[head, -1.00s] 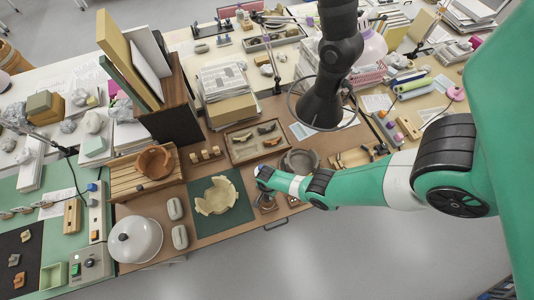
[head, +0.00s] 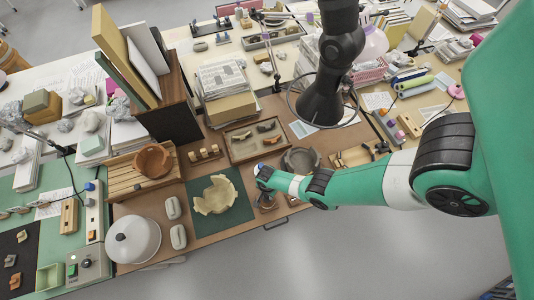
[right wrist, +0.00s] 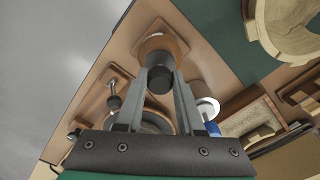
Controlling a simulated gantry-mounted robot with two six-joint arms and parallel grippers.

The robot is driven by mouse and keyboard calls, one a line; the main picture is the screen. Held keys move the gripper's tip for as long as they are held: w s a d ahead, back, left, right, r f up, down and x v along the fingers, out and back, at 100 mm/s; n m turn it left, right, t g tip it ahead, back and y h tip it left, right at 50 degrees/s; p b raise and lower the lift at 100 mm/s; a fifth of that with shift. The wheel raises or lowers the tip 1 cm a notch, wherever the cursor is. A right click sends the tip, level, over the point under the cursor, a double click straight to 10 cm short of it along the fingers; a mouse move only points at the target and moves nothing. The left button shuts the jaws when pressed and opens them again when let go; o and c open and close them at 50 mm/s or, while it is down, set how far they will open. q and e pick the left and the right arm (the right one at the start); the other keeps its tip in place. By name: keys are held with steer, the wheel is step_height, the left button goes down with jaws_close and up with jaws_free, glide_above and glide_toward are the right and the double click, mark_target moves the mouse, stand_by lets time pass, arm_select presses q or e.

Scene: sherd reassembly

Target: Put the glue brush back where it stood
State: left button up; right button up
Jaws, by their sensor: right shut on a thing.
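My right gripper (right wrist: 160,82) points down, its two fingers closed around a dark cylindrical piece (right wrist: 160,80), which I take to be the glue brush's handle. Directly beyond it is a round brown holder (right wrist: 163,43) on a wooden base. The handle overlaps the holder in this view, so I cannot tell whether the brush is inside it or above it. In the head view, my right gripper (head: 262,188) is just above the small wooden base (head: 267,204) near the table's front edge; the brush is mostly hidden there. My left gripper is out of view.
A cream, partly built bowl (head: 214,195) sits on a green mat (head: 231,213) left of the gripper. A grey bowl (head: 300,160) is to its right. A sherd tray (head: 240,158) lies behind. A small brown stand (right wrist: 113,101) with a metal knob is close by.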

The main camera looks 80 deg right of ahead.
steer(key=shift+f, duration=0.25)
stand_by(0.3)
steer(key=o, duration=1.1)
steer(key=shift+c, duration=0.2)
